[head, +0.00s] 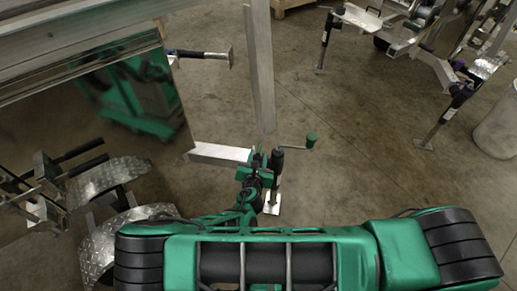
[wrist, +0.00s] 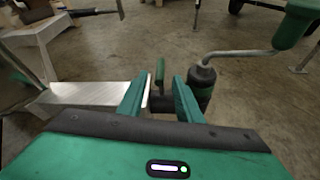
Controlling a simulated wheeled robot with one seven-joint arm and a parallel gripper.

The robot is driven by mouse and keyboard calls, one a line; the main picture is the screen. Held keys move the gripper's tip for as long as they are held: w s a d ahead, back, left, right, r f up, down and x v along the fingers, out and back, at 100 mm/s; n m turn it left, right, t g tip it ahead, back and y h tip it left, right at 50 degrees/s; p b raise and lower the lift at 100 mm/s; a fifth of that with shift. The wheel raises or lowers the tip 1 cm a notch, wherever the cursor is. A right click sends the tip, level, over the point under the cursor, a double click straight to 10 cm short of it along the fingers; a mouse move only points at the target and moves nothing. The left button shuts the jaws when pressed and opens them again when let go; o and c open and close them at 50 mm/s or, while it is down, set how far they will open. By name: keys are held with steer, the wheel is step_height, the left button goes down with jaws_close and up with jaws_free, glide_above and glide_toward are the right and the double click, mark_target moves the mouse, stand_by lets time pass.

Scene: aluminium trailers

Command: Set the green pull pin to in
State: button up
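The green pull pin (wrist: 160,71) shows in the wrist view as a short upright green piece above a dark round part, beside the jack. My gripper (wrist: 161,82) is open, with one green finger on each side of the pin in the picture. I see a gap on both sides, and cannot tell how deep the pin sits between the fingers. The black jack (wrist: 203,82) with a green band stands just right of the right finger. In the head view my gripper (head: 256,167) is at the jack (head: 276,172), and the pin is hard to make out.
A bent crank with a green grip (head: 311,140) sticks out right of the jack. A bare aluminium beam (head: 220,153) lies left of my gripper, with a tall metal post (head: 260,70) behind. Another trailer (head: 400,40) stands at the back right. Open concrete floor lies between.

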mark_target(259, 151)
steer(key=x, duration=0.7)
steer(key=shift+s, duration=0.1)
steer(key=shift+c, duration=0.4)
